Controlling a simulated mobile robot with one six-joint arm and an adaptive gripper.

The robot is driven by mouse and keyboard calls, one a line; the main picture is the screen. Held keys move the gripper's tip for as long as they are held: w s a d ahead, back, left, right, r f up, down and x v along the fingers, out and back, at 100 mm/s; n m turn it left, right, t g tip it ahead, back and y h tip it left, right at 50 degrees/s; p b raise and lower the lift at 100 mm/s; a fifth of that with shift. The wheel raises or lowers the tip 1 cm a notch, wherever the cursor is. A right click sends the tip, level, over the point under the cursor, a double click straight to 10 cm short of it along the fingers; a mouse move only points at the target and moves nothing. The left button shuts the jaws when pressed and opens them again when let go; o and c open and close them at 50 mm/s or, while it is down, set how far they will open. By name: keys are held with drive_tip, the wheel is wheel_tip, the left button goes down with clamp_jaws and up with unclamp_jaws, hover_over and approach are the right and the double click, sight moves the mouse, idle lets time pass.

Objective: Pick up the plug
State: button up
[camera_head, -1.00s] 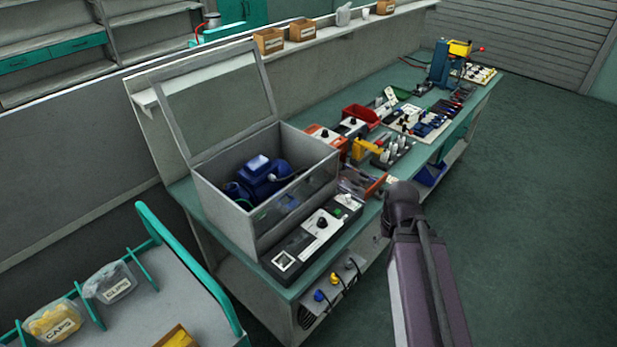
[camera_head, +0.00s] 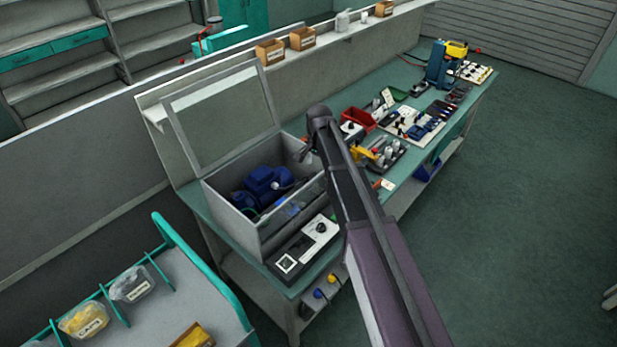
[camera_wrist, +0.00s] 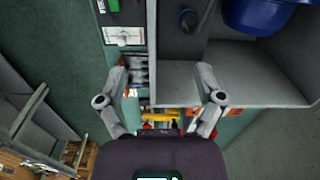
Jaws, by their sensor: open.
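My gripper (camera_head: 306,152) is small in the head view, at the far end of my arm by the right rim of the open grey box (camera_head: 232,222). In the wrist view my gripper (camera_wrist: 162,99) is open, with nothing between its fingers. A blue pump (camera_head: 266,184) sits in the box and shows partly in the wrist view (camera_wrist: 258,12). A dark cable or hose loop (camera_wrist: 188,20) lies beside it. A blue connector (camera_head: 318,293) and a yellow connector (camera_head: 332,279) are at the bench front. I cannot tell which item is the plug.
The box's raised clear lid (camera_head: 222,120) stands behind it. A black control panel (camera_head: 300,250) lies in front. A red bin (camera_head: 360,118), a yellow tool (camera_head: 362,153) and trays crowd the bench to the right. A cart (camera_head: 200,295) stands at lower left. The right floor is clear.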

sight(308, 181)
drive_tip(key=shift+m, duration=0.5)
drive_tip(key=a, duration=0.1)
drive_tip(key=w+a+r, duration=0.1)
drive_tip(key=w+a, duration=0.1)
drive_tip(key=shift+w+a+r+p, duration=0.25)
drive_tip(key=shift+p, duration=0.1)
wheel_tip(308, 181, down, 8)
drive_tip(key=b, duration=0.8)
drive_tip(key=shift+f, duration=0.15)
drive_tip(key=shift+f+b, duration=2.75)
drive_tip(key=shift+b, duration=0.15)
clamp_jaws()
